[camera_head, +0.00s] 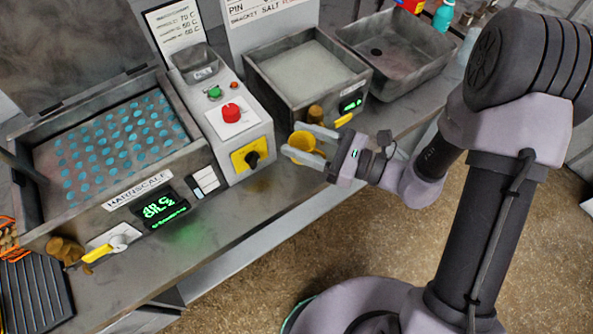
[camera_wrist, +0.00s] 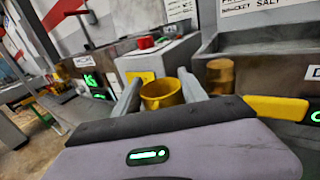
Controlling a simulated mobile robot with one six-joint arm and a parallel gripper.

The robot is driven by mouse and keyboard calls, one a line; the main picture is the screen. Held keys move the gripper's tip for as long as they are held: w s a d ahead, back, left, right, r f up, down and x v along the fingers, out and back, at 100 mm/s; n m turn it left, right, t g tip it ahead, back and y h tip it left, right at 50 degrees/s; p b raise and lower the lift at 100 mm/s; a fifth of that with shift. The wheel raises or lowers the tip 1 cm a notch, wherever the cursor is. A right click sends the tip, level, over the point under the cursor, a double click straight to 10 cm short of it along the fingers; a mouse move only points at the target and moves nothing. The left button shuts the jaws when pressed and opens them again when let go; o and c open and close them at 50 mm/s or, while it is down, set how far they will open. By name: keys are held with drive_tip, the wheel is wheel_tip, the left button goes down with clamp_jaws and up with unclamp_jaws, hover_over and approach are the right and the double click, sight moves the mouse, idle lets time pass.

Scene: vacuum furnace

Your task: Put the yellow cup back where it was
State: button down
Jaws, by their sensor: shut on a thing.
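The yellow cup (camera_head: 303,145) is between the two fingers of my gripper (camera_head: 304,139), which is shut on it. The cup is near the front edge of the bench, in front of the control box with the red button. In the wrist view the cup (camera_wrist: 162,94) shows between the fingertips of my gripper (camera_wrist: 160,90), its open rim facing up. Its lower part is hidden by my gripper body. I cannot tell whether its base touches the bench.
A bath with a perforated plate (camera_head: 185,160) stands at left under a raised lid. The control box (camera_head: 228,125) is beside it. A second bath (camera_head: 262,72) with a brass fitting (camera_head: 315,113) and yellow lever (camera_head: 343,120) is behind the cup. A sink (camera_head: 425,50) is further right.

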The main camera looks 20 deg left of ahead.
wheel_tip(320, 180, down, 8)
drive_tip(key=shift+s+r+b, duration=0.1)
drive_tip(key=shift+s+b, duration=0.05)
drive_tip(key=shift+b, duration=1.1)
drive_tip(key=shift+f, duration=0.2)
drive_tip(key=c, duration=0.6)
unclamp_jaws()
drive_tip(key=shift+c, duration=0.2)
